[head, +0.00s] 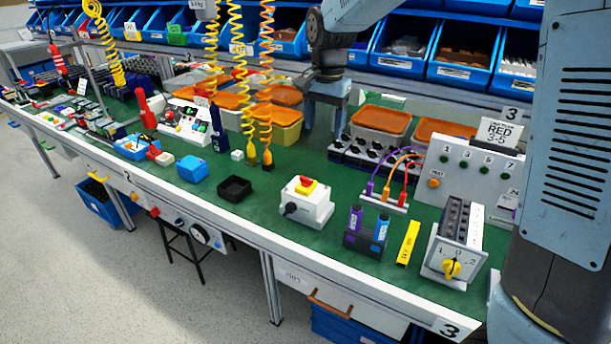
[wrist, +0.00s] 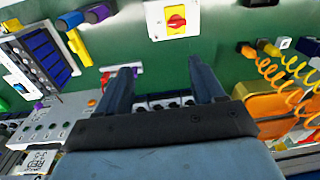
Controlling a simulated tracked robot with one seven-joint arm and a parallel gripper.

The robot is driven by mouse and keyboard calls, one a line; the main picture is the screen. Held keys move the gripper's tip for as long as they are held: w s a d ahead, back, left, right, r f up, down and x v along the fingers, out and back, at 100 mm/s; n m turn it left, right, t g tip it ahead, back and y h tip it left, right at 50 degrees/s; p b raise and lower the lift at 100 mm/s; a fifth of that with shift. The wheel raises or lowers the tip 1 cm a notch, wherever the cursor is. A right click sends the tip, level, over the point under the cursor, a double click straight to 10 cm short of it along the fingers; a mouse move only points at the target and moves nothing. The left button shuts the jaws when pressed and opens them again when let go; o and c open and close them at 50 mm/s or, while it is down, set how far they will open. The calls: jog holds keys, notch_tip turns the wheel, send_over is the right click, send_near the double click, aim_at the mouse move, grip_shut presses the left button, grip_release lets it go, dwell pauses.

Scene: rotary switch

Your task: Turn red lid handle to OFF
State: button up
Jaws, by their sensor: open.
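The red lid handle (head: 306,184) sits on a yellow plate on top of a white switch box (head: 312,210), which stands on the green bench near its front edge. I cannot read any markings around the handle.
A dark holder (head: 362,243) with purple and blue cylinders, a yellow block (head: 408,243) and a switch with a yellow knob (head: 452,268) stand to the right. A black tray (head: 234,188) is to the left. Coiled hoses (head: 265,75) hang left of my gripper.

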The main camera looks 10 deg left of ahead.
send_over(305, 178)
notch_tip(305, 178, down, 3)
jog(key=shift+m, duration=0.3)
notch_tip(305, 178, down, 14)
jog(key=shift+s+d+r, duration=0.1)
jog(key=c, duration=1.1)
